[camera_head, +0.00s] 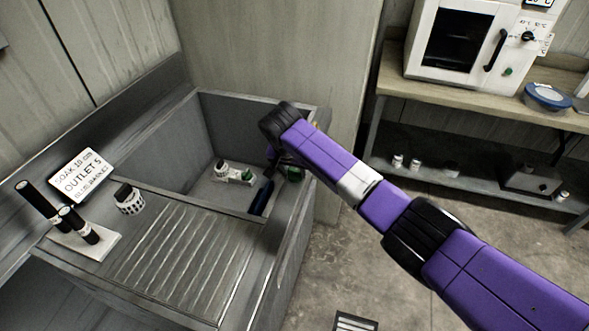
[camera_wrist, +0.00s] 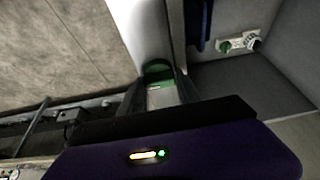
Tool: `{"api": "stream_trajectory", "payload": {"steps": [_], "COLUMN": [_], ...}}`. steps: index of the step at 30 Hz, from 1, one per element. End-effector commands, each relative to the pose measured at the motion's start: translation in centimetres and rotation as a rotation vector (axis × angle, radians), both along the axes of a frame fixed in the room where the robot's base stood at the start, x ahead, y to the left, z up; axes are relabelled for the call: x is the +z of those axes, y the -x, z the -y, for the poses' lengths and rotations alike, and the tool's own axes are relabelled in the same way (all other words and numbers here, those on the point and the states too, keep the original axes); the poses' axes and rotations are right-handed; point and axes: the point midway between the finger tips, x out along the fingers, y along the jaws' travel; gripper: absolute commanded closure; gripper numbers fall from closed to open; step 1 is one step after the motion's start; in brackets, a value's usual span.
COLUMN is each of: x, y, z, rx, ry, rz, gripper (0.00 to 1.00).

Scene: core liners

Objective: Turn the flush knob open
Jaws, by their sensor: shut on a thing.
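A green knob (camera_head: 294,174), apparently the flush knob, is at the right side of the grey sink (camera_head: 150,152). In the wrist view its green top (camera_wrist: 158,71) shows between my two fingers, with a pale part below it. My gripper (camera_wrist: 159,88) is shut on this knob. In the head view my purple arm and black wrist hide most of the gripper. The knob's turn angle cannot be read.
A white fitting (camera_head: 234,173) with a green knob and a dial lies in the basin, beside a dark blue upright piece (camera_head: 261,197). A label card (camera_head: 82,175), dark cylinders (camera_head: 42,205) and a ribbed drainboard (camera_head: 175,260) are left. An oven (camera_head: 465,45) stands right.

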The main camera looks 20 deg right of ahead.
Motion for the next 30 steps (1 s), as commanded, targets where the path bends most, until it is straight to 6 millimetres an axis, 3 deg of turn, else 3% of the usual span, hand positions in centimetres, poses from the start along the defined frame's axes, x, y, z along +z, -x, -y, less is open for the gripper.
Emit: {"api": "stream_trajectory", "payload": {"steps": [11, 30], "x": [0.05, -0.14], "y": [0.19, 0.13], "z": [0.17, 0.56], "rx": [0.186, 0.785], "ry": [-0.003, -0.005], "rz": [-0.003, 0.000], "gripper": [1.00, 1.00]}}
